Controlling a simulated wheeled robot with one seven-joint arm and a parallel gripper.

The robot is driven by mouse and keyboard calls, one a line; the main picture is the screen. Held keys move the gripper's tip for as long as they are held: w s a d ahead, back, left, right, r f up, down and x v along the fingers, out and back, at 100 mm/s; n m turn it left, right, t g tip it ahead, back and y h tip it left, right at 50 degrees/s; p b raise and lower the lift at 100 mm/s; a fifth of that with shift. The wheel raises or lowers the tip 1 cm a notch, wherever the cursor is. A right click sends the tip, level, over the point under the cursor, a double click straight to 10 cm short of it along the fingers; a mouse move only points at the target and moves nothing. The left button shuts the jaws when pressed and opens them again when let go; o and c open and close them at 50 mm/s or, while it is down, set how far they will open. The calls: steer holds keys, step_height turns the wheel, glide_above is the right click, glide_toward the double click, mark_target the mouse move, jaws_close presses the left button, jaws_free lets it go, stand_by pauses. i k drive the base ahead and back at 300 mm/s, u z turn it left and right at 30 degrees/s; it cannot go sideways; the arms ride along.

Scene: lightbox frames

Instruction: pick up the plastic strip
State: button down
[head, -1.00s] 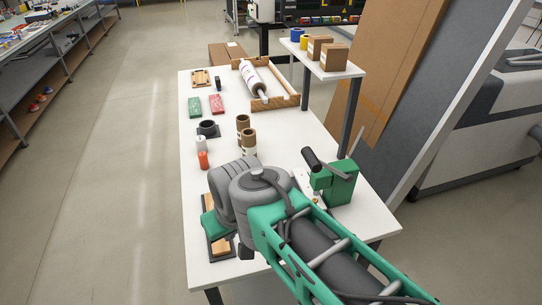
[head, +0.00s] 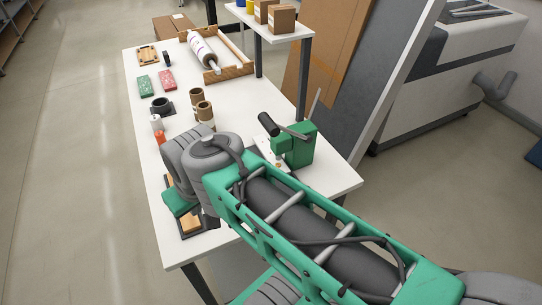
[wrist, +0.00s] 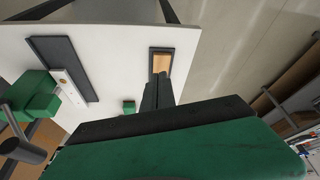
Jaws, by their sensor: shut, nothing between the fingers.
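A pale strip with an orange spot (wrist: 68,86) lies on a dark base by the green press in the wrist view. It may be the plastic strip, but I cannot tell for sure. In the head view its pale surface shows partly, beside the press (head: 300,147), with my arm in front. My gripper (wrist: 159,82) is shut and empty. It points toward the table's edge, near a wooden block (wrist: 162,62) on a dark tray, well to the right of the pale strip in the wrist view. In the head view my wrist hides the fingertips.
The white table (head: 228,100) also carries cardboard tubes (head: 203,110), a black ring, red and green cards, and a large roll (head: 203,48) in a wooden frame. A small green block (wrist: 129,107) lies near my gripper. A raised shelf with boxes stands at the back right.

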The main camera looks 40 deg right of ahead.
mark_target(262, 141)
steer(key=u, duration=0.75)
steer(key=k, duration=1.15)
steer(key=z, duration=1.25)
steer(key=i, duration=1)
steer(key=z, duration=0.05)
